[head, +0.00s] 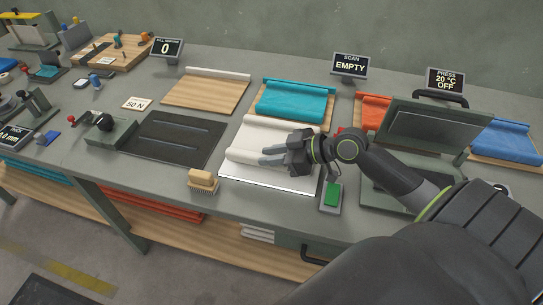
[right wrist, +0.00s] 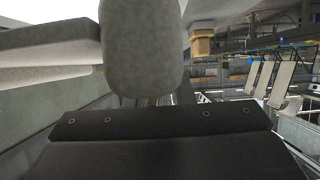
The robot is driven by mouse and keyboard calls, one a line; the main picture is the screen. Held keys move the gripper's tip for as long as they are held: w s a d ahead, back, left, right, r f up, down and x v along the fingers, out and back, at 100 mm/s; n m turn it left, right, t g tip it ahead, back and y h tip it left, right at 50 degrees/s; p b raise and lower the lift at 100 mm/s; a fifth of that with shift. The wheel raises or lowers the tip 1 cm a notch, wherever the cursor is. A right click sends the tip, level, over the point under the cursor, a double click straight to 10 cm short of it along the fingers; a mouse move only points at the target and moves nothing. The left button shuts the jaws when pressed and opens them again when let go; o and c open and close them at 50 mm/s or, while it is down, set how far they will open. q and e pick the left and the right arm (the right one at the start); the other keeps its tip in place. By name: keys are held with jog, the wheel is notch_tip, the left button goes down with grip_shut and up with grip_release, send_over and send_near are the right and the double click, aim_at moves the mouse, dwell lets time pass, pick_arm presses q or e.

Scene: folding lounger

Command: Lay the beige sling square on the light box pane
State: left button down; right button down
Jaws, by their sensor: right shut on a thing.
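The beige sling (head: 252,140), pale cream with a rolled far edge, lies over the light box pane (head: 240,176) in the head view. The pane's white front part shows below the sling. My right gripper (head: 275,156) reaches in from the right, low over the sling, shut on its cloth. The gripper and wrist hide the sling's right part, so I cannot tell how square it lies. In the right wrist view a grey finger pad and the dark gripper body fill the middle; the held cloth is not clear there. My left gripper is not in view.
A wooden brush (head: 203,181) stands left of the pane, near the bench's front edge. A green-button box (head: 332,196) and an open press (head: 432,130) stand right. A teal sling (head: 296,101) lies behind. The scan display (head: 350,65) reads EMPTY.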

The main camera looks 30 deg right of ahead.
jog(key=shift+f, duration=0.3)
jog(key=shift+f+b, duration=0.55)
jog(key=shift+b, duration=0.05)
jog(key=shift+f, duration=0.1)
jog(key=c, duration=1.3)
grip_release()
jog(key=shift+o, duration=0.2)
